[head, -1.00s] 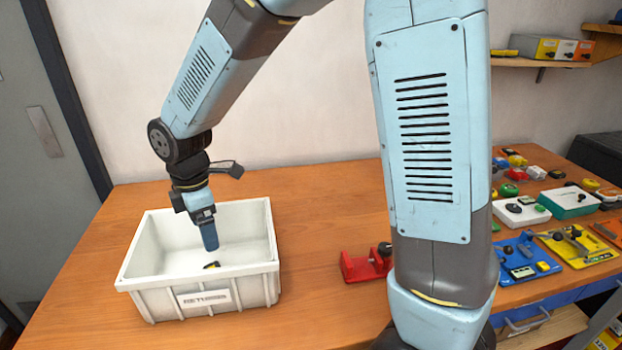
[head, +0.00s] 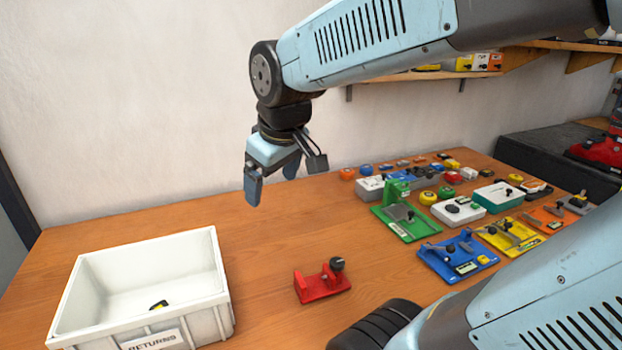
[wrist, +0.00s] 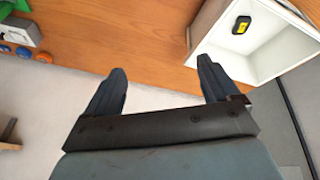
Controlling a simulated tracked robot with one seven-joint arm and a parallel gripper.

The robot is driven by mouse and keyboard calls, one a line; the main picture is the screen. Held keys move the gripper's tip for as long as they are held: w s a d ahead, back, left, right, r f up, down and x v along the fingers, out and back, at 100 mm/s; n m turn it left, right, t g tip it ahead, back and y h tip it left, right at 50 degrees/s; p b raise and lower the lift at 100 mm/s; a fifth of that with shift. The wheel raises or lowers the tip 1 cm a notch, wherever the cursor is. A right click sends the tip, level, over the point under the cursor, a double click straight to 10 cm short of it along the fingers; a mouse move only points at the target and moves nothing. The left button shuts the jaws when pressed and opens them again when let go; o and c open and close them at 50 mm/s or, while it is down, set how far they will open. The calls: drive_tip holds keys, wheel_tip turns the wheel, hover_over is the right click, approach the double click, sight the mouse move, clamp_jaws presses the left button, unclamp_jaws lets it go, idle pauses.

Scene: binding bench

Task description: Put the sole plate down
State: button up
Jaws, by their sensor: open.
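A small black-and-yellow piece (head: 158,305), which looks like the sole plate though I cannot be sure, lies on the floor of the white bin (head: 213,262) labelled RETURNS. The piece also shows inside the bin in the wrist view (wrist: 241,25). My gripper (head: 272,180) is open and empty, up above the bench to the right of the bin and clear of it. In the wrist view nothing is between my fingers (wrist: 162,70).
A red fixture with a black knob (head: 322,284) stands on the bench (head: 260,240) right of the bin. Blue (head: 457,256), green (head: 405,222) and yellow (head: 509,235) trays and several small parts crowd the right. Bare wood lies between bin and fixture.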

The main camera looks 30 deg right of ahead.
drive_tip(key=s+d+r+m+t, duration=0.1)
drive_tip(key=s+d+m, duration=0.3)
drive_tip(key=s+m, duration=0.1)
drive_tip(key=shift+s+d+r, duration=0.2)
drive_tip(key=shift+s+d, duration=0.1)
drive_tip(key=shift+d, duration=0.05)
